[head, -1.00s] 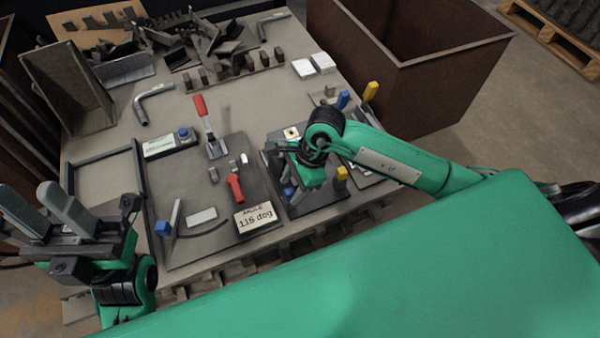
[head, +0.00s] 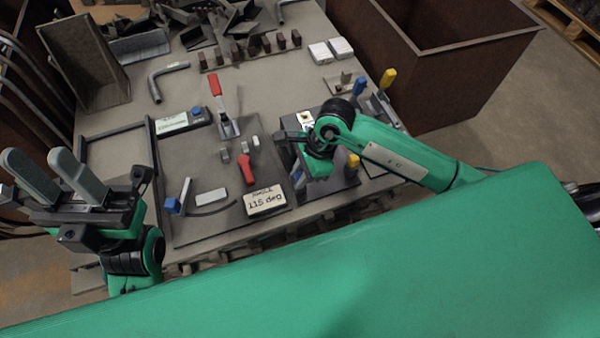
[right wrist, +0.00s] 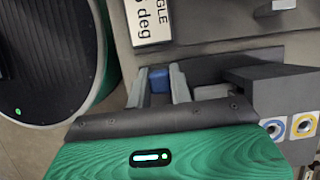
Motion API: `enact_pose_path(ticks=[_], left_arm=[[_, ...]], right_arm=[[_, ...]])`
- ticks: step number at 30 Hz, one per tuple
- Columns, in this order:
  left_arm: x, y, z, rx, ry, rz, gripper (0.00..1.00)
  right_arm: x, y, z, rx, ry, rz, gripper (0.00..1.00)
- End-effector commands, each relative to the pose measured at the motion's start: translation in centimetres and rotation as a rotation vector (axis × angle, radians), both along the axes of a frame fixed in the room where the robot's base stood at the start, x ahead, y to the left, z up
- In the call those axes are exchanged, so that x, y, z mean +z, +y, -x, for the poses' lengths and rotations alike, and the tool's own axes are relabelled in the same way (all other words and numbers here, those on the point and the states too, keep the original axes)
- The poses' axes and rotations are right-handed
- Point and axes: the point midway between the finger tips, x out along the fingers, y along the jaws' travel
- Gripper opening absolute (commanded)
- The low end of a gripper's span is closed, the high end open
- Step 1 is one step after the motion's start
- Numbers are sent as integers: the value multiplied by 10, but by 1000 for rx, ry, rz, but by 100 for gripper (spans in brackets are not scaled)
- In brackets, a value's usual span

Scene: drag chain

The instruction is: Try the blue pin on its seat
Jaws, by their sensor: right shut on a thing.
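In the right wrist view, my right gripper (right wrist: 157,88) is shut on the blue pin (right wrist: 155,77), whose blue head shows between the two fingers. Beside it on the right is a grey block with a blue ring (right wrist: 275,128) and a yellow ring (right wrist: 304,124); I cannot tell whether either is the pin's seat. A yellow-topped pin (head: 353,161) stands on that plate. My left gripper (head: 50,172) is open and empty, off the table's left side.
Left of the fixture is a plate with a red-handled clamp (head: 215,90), a red part (head: 247,168) and an angle sign (head: 265,200). A blue-topped pin (head: 358,87) and a yellow-topped pin (head: 387,78) stand behind my right arm. A brown bin (head: 440,70) stands beyond the table's right edge.

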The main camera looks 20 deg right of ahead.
Motion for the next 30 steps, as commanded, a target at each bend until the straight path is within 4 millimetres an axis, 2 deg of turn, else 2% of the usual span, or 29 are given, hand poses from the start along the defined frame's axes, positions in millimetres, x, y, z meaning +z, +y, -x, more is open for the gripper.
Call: enact_pose_path(ticks=[30], left_arm=[[30,0,1,0,-5,0,36]], right_arm=[[41,0,0,0,0,1,0]])
